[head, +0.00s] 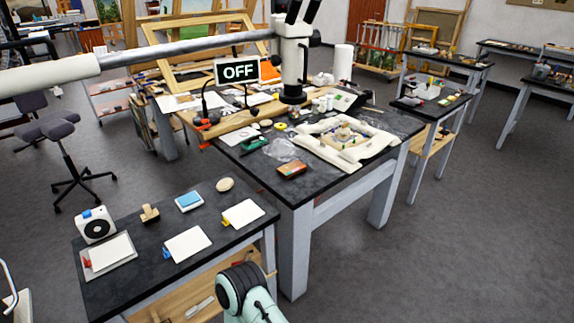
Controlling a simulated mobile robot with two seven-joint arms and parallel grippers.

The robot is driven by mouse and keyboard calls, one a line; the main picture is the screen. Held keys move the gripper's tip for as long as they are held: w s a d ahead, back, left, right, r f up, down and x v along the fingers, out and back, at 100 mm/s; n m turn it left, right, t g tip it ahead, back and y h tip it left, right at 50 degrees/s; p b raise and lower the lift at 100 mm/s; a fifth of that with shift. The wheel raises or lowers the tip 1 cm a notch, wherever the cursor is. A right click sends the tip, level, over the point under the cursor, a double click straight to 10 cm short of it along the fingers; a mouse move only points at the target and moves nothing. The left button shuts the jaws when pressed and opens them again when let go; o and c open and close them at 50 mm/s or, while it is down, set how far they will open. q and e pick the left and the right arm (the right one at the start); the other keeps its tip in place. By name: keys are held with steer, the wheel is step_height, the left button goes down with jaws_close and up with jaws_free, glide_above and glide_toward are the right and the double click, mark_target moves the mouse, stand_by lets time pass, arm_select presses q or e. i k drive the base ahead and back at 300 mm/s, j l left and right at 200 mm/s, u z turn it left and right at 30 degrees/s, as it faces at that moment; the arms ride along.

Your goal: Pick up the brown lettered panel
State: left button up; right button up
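A small brown, reddish-edged slab (292,169) lies flat near the front edge of the dark-topped main table (230,158). It looks like the brown lettered panel, but any lettering is too small to read. Nothing covers it and no gripper is near it. A mint-green and black link of my own arm rises at the bottom middle, short of the table. Neither of my grippers shows.
A white padded tray (372,153) sits right of the slab, a green tool (255,143) behind it. A microscope (292,60) and an "OFF" sign (237,72) stand behind. A lower side table (150,240) holds cards and small objects. Floor at right is clear.

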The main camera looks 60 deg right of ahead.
mark_target(287, 171)
steer(key=k+l, duration=0.1)
steer(key=l, duration=0.3)
steer(key=k+l+u, duration=0.1)
steer(key=l, duration=0.35)
steer(key=k+l+u, duration=0.1)
steer(key=l, duration=0.3)
steer(key=k+l, duration=0.2)
steer(key=l, duration=0.2)
steer(key=k+l+u, duration=0.1)
steer(key=l, duration=0.3)
